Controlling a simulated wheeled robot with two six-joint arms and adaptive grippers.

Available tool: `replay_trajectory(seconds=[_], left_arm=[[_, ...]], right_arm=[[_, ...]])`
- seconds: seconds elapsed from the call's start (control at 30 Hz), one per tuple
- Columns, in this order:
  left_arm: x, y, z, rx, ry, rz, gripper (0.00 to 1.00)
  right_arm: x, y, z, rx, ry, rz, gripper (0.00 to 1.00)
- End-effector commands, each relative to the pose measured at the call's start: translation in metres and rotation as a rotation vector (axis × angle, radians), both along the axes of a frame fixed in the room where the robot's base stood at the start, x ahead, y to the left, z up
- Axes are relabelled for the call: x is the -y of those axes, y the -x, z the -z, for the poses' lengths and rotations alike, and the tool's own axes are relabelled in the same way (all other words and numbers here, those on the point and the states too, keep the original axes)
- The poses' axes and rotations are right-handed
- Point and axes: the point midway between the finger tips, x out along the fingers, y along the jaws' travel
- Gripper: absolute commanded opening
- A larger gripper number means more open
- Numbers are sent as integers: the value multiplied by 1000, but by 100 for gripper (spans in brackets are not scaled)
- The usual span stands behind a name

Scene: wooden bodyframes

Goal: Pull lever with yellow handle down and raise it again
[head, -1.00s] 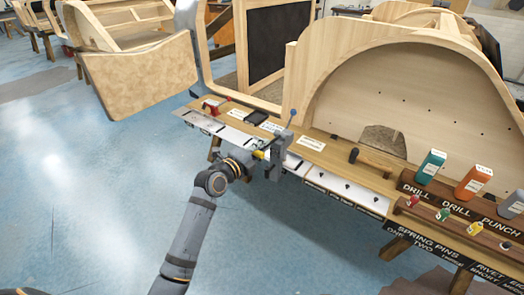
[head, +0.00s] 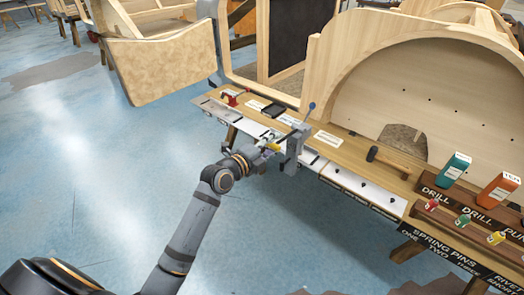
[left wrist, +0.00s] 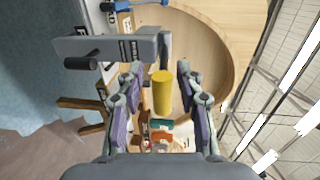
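The lever's yellow handle (head: 272,147) shows at the grey lever device (head: 293,150) on the front edge of the workbench. In the left wrist view the yellow handle (left wrist: 162,91) is an upright cylinder between the fingers of my left gripper (left wrist: 157,75). The fingers are open, with a visible gap on each side of the handle. In the head view my left gripper (head: 258,154) is at the handle, and its fingers are small and partly hidden there. My right gripper is in neither view.
A blue-tipped rod (head: 312,106) rises by the device. The wooden bench (head: 345,150) carries a red tool (head: 232,97), a black-headed hammer (head: 372,154), and teal (head: 455,168) and orange (head: 497,189) holders. A curved wooden bodyframe (head: 385,70) stands behind. The blue floor (head: 110,180) is open at left.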

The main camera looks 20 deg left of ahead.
Motion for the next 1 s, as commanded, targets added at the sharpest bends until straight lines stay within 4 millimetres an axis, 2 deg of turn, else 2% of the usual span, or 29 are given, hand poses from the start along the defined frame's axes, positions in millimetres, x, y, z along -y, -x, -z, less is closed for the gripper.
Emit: replay_trajectory(seconds=[0.1, 0.2, 0.4, 0.6, 1.0], left_arm=[[-11, 33, -3, -3, -11, 4, 36], [-20, 53, -5, -4, -13, 2, 36], [-30, 74, -8, -5, -10, -6, 36], [-30, 82, -11, -2, -3, 0, 36], [-30, 82, -11, -2, 0, 0, 36]], right_arm=[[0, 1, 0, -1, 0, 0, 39], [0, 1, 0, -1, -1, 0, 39], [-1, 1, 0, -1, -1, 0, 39], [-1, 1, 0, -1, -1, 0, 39], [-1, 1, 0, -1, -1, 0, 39]])
